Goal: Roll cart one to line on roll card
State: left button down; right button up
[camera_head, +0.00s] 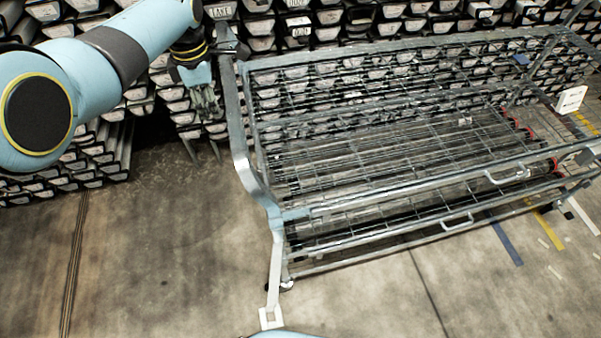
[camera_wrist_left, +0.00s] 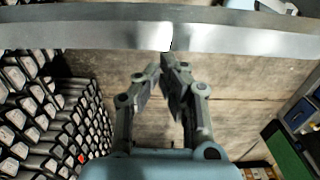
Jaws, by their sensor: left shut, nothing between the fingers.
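A grey metal wire cart (camera_head: 262,192) stands across the middle and right of the head view, its bent end frame facing me. A small white card (camera_head: 571,99) is fixed at its far right end; I cannot read it. Blue (camera_head: 506,243) and yellow (camera_head: 545,226) floor lines show past its right side. My left gripper (camera_head: 207,103) hangs just left of the cart's end frame, shut and empty. In the left wrist view the closed fingertips (camera_wrist_left: 168,66) point towards a metal bar (camera_wrist_left: 110,35) and appear apart from it. My right gripper is out of view.
Racks packed with core trays (camera_head: 95,150) fill the back and left. Bare concrete (camera_head: 160,260) is free at the front left. The left wrist view shows a green panel (camera_wrist_left: 285,152) at right.

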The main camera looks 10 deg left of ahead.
pick_arm(q)
notch_tip(320, 180, up, 7)
jog(key=shift+s+a, duration=0.15)
jog(key=shift+a, duration=0.2)
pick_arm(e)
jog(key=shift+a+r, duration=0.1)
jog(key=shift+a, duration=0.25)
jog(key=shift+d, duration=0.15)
